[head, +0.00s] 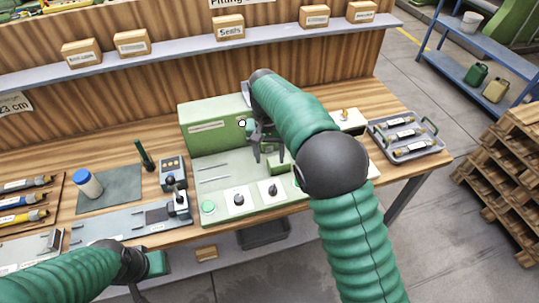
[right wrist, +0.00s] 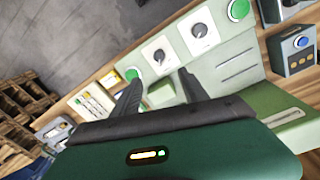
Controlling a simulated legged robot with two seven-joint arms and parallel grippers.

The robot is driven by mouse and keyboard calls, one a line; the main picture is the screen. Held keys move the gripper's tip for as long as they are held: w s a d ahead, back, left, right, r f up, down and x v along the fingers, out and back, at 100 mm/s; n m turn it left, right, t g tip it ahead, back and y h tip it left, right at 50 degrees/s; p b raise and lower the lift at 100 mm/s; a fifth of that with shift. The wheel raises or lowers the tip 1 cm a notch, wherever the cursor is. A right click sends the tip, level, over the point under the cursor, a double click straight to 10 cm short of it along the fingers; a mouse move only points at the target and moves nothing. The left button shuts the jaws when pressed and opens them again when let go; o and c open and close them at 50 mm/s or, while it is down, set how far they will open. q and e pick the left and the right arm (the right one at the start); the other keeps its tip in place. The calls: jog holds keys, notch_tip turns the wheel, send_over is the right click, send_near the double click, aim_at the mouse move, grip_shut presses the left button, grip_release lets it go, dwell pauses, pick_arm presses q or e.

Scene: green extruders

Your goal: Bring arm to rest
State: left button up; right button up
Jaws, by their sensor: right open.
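My right arm comes in from the lower right of the head view and bends over the bench. Its gripper (head: 268,151) hangs above the green machine panel (head: 215,176), fingers pointing down. In the right wrist view the two dark fingers (right wrist: 158,95) stand apart with nothing held between them. A small green block on the panel (right wrist: 162,94) shows beyond the gap. My left arm lies low at the left, with its dark wrist and green end (head: 156,264) at the bench's front edge. The left fingers are mostly out of sight.
A grey tray (head: 437,148) stands at the bench's right end. A white bottle with a blue cap (head: 88,184) and yellow and blue tools stand at the left. A shelf with small boxes (head: 230,27) runs behind. Wooden pallets (head: 505,170) and open floor lie at right.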

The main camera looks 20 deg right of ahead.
jog(key=shift+s, duration=0.1)
jog(key=s+d+f+n+t, duration=0.1)
jog(key=s+d+f, duration=0.1)
jog(key=s, duration=0.9)
jog(key=s+d+f+n+t, duration=0.1)
jog(key=s+d+f+n, duration=0.1)
jog(key=s, duration=1)
jog(key=shift+d+f+n+t+y, duration=0.15)
jog(key=shift+f+n+t+y, duration=0.2)
jog(key=shift+f, duration=0.55)
